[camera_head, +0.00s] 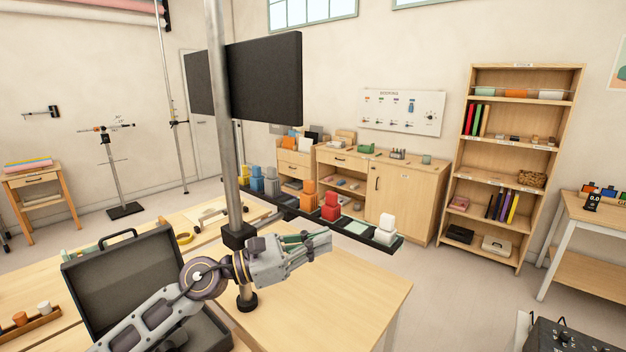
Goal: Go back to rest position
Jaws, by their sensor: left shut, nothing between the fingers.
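My left gripper (318,242) shows in the head view with its arm coming in from the lower left. It is shut and holds nothing. It hangs above the wooden table (340,305), just right of a grey metal pole (216,120). The arm passes in front of an open black case (118,260) and hides part of it. My right gripper is not in view.
A long black tray (386,246) with coloured blocks runs behind my gripper. A tall bookshelf (577,85) and low wooden cabinets (412,195) stand along the back wall. A black panel (266,78) is beside the pole. The table's right front part is clear.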

